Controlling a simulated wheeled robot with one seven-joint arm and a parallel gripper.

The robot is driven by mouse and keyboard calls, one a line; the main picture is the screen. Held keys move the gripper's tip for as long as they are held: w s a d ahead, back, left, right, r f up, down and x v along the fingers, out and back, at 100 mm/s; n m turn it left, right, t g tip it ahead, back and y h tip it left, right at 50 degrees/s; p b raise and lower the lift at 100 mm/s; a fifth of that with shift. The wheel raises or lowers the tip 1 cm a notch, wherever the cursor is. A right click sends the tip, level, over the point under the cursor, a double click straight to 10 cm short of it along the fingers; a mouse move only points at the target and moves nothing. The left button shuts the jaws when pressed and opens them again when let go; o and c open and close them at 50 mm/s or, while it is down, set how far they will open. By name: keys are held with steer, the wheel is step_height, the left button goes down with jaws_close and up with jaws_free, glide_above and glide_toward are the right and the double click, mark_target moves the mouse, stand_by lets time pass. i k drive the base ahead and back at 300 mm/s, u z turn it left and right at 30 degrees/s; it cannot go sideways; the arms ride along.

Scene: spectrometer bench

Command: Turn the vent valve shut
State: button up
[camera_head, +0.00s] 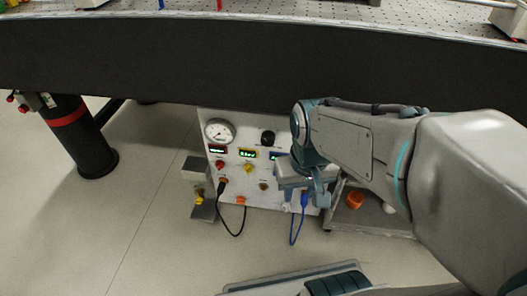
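A white control panel (233,190) stands on the floor under the bench. It carries a round gauge (220,131), a black knob (267,138), small lit displays, and several small coloured knobs or buttons. Among these are a yellow one (249,168) and an orange one (241,200) near the bottom edge. I cannot tell which fitting is the vent valve, nor whether it is open or shut. My gripper (304,198) is in front of the panel's lower right part, and my arm hides that side. The fingers are too small and overlapped to show their opening or any contact.
A black cable (229,230) and a blue cable (297,228) hang from the panel. A yellow fitting (199,198) sits left of it. An orange cup-like object (355,199) is in a frame at right. The dark bench edge (150,60) overhangs; a black leg (85,145) stands left.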

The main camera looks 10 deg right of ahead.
mark_target(285, 206)
steer(key=u, duration=1.95)
steer(key=k, duration=0.8)
steer(key=z, duration=1.3)
